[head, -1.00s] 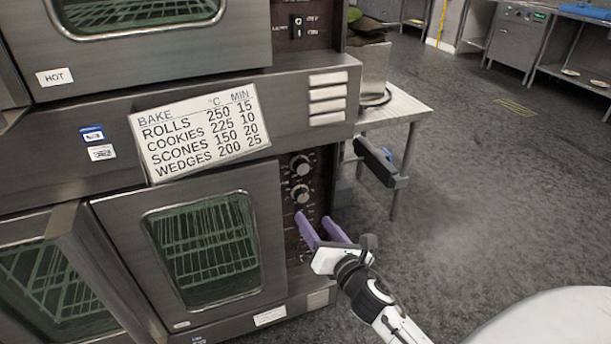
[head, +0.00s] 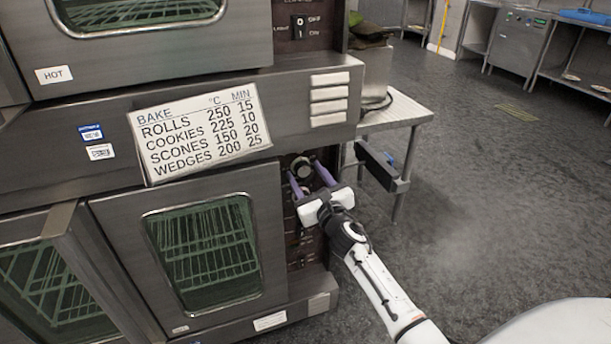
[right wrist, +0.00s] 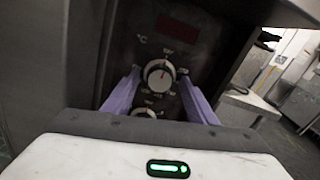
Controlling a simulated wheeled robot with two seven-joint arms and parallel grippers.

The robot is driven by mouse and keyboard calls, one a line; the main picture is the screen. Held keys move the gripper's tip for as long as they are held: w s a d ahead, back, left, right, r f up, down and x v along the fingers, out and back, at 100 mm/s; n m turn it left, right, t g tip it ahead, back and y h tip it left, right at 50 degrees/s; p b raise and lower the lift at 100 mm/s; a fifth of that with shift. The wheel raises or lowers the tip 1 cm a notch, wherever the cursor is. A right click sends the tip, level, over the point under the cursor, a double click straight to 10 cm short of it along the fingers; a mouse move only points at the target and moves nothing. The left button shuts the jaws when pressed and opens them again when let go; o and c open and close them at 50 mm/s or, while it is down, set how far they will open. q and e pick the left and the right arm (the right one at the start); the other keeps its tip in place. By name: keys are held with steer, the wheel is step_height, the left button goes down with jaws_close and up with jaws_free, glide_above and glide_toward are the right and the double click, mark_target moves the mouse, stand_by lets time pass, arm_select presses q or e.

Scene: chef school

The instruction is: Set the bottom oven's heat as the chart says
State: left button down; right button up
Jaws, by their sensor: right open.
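The bottom oven (head: 110,225) has a dark control panel on its right side. Its upper knob (head: 303,167) also shows in the right wrist view (right wrist: 158,74), under a °C mark and a dark red display (right wrist: 178,28). A lower knob (right wrist: 145,113) is partly hidden by my gripper. My right gripper (head: 307,174) is open, its purple fingers (right wrist: 159,76) on either side of the upper knob; contact cannot be told. The chart (head: 200,133) reads rolls 250 °C 15 min, cookies 225 10, scones 150 20, wedges 200 25. My left gripper is out of view.
A metal table (head: 405,108) stands close to the right of the panel. Open floor (head: 480,190) lies further right.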

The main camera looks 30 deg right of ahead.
steer(key=shift+w, duration=0.25)
steer(key=c, duration=0.9)
steer(key=shift+o, duration=0.2)
